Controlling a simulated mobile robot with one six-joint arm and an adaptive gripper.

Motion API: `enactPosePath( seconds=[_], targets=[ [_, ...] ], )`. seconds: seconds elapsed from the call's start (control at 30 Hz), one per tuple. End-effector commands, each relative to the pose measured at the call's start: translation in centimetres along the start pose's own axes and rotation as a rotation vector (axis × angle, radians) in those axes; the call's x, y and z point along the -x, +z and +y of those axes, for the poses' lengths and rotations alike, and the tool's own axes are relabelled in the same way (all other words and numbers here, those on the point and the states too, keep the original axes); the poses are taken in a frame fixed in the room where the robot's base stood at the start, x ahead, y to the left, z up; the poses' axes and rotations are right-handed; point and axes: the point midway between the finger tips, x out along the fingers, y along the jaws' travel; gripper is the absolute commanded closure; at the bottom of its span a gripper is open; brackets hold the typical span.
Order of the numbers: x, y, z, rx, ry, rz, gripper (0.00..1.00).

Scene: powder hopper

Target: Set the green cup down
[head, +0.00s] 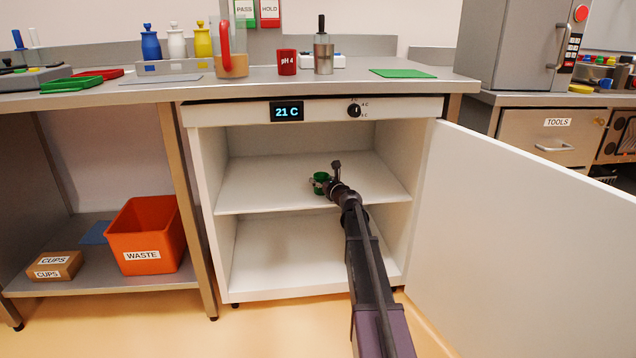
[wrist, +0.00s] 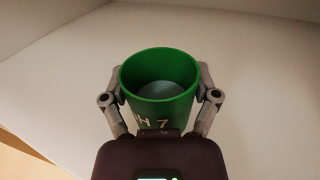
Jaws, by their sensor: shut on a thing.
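The green cup (head: 320,183) is inside the open white cabinet, at its upper shelf (head: 265,188). In the wrist view the cup (wrist: 160,84) is upright, with its open top towards the camera and part of a "pH 7" label showing. A pale grey surface shows inside it. My gripper (wrist: 160,80) has one finger against each side of the cup and is shut on it. In the head view my gripper (head: 328,181) reaches in from the front right. I cannot tell whether the cup's base touches the shelf.
The cabinet door (head: 530,220) stands wide open on the right. The shelf around the cup is bare, with side walls left and right. A red pH 4 cup (head: 287,63) and a green mat (head: 403,73) are on the worktop above. An orange waste bin (head: 146,236) stands at lower left.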

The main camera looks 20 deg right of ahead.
Motion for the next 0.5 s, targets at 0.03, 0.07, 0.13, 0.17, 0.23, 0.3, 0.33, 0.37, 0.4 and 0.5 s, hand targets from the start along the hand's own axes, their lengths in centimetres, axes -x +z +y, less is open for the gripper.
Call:
enactPosePath(
  seconds=[0.03, 0.07, 0.13, 0.17, 0.23, 0.3, 0.33, 0.37, 0.4, 0.5],
  targets=[
    [0.01, 0.03, -0.02, 0.000, 0.000, 0.000, 0.72],
    [0.01, 0.03, -0.02, 0.000, 0.000, 0.000, 0.72],
    [0.01, -0.02, -0.03, 0.000, 0.000, 0.000, 0.72],
    [0.02, -0.09, -0.03, 0.000, 0.000, 0.000, 0.72],
    [0.02, -0.28, -0.04, 0.000, 0.000, 0.000, 0.72],
    [0.02, -0.22, -0.05, 0.000, -0.001, 0.000, 0.10],
    [0.02, -0.21, -0.06, 0.000, -0.001, 0.000, 0.01],
    [0.03, -0.21, -0.06, 0.000, -0.001, 0.000, 0.00],
    [0.03, -0.21, -0.06, 0.000, -0.001, 0.000, 0.00],
    [0.03, -0.21, -0.07, 0.000, -0.001, 0.000, 0.00]
  ],
)
